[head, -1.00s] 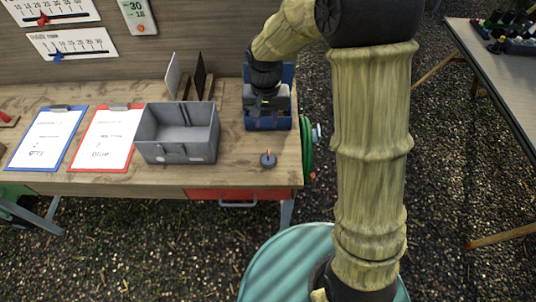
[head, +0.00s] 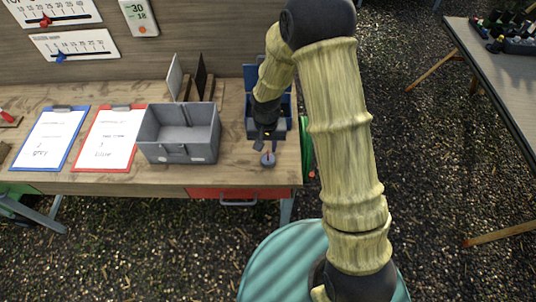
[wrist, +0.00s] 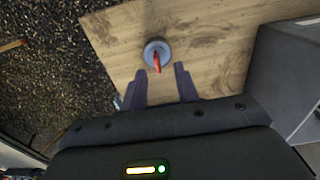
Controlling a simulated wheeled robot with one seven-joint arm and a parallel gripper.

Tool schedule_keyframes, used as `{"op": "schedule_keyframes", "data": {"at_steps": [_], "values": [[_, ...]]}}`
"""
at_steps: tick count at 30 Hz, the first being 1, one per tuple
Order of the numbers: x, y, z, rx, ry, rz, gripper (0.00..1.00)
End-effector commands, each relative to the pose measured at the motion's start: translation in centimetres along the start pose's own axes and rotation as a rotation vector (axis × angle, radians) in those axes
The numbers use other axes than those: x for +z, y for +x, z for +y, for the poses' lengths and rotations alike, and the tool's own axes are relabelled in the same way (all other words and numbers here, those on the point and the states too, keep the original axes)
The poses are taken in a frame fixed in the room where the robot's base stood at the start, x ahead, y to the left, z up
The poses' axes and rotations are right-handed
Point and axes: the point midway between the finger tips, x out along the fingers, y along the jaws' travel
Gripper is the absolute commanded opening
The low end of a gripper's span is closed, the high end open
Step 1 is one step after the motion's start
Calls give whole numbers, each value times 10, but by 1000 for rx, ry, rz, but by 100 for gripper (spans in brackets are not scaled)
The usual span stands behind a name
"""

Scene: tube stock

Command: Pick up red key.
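The red key (wrist: 157,62) stands up from a small round grey-blue base (wrist: 151,48) on the wooden table, near its front right corner. In the head view the red key (head: 268,154) shows as a thin red sliver on its base (head: 267,161). My gripper (head: 265,147) is just behind and above it in the head view. In the wrist view my gripper (wrist: 161,80) has its two dark fingers apart, with nothing between them. The key lies just beyond the fingertips, roughly in line with the gap.
A grey bin (head: 179,150) stands left of the key. A blue bin (head: 283,125) is behind my gripper. Red (head: 87,160) and blue (head: 19,160) clipboards lie further left. The table's right edge is close to the key, with a green coil (head: 307,150) beyond it.

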Motion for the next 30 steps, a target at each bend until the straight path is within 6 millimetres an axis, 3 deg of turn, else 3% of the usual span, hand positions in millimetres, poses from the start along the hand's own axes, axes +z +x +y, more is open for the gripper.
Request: {"op": "schedule_keyframes", "data": {"at_steps": [8, 21, 30], "values": [[0, 5, 1, 0, 0, -2, 31], [-3, 50, 5, 0, -2, 0, 31], [-3, 52, 5, 0, -1, 0, 31]]}}
